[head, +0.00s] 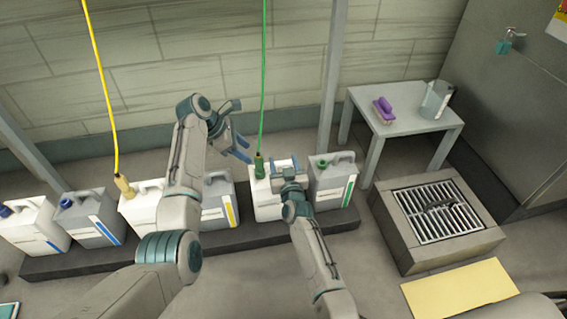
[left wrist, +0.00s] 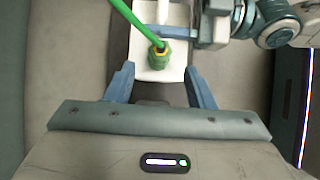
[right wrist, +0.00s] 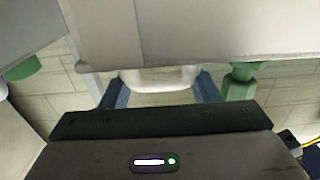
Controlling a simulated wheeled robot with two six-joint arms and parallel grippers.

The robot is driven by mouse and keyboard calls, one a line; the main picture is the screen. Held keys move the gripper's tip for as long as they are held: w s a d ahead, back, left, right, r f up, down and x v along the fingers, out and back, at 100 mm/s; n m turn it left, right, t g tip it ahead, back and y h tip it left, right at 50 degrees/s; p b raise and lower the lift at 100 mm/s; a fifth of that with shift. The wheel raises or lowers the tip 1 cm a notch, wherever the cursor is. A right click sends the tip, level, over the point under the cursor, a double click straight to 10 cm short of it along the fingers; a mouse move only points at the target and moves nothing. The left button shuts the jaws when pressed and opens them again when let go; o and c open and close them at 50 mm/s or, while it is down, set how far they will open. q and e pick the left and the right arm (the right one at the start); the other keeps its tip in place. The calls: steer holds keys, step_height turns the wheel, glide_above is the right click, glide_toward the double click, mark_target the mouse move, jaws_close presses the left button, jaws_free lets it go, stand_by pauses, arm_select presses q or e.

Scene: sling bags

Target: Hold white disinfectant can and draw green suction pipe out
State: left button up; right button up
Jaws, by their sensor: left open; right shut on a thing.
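The white disinfectant can (head: 267,208) stands upright on the low dark plinth. The green suction pipe (head: 263,95) hangs from above, and its green fitting (head: 259,166) sits in the can's neck. My right gripper (head: 286,168) is shut on the can's white handle, which also shows between its fingers in the right wrist view (right wrist: 158,79). My left gripper (head: 241,147) is open and empty, above and left of the fitting. In the left wrist view the fitting (left wrist: 158,54) lies ahead of the spread fingers, apart from them.
A grey can with a green cap (head: 334,180) stands close on the right. A grey can with a yellow stripe (head: 219,205) and a white can with a yellow pipe (head: 140,211) stand left. A side table (head: 405,100) and floor drain (head: 447,215) are further right.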

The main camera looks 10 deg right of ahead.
mark_target(256, 160)
arm_select(q)
steer(key=shift+x, duration=3.2)
steer(key=shift+a+f, duration=0.1)
jaws_close()
step_height(256, 160, up, 22)
stand_by(2.2)
stand_by(0.3)
steer(key=shift+r, duration=1.95)
